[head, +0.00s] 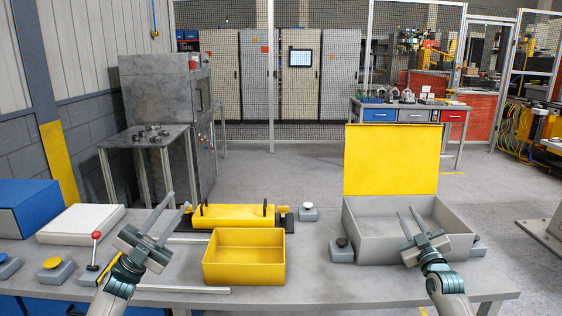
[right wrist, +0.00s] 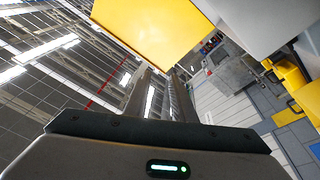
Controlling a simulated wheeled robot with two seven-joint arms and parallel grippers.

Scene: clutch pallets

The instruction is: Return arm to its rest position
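My left gripper (head: 179,200) is raised above the table's front left part, left of the yellow bin. Its two fingers point up and away, stand apart and hold nothing. My right gripper (head: 407,210) is in front of the open grey box (head: 365,231) and covers part of it. Its fingers also stand apart with nothing between them. In the right wrist view, the right gripper's fingers (right wrist: 160,78) show with a gap between them. Both arms come in from the bottom edge.
The grey box's yellow lid (head: 391,160) stands upright. Small button boxes stand around them.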

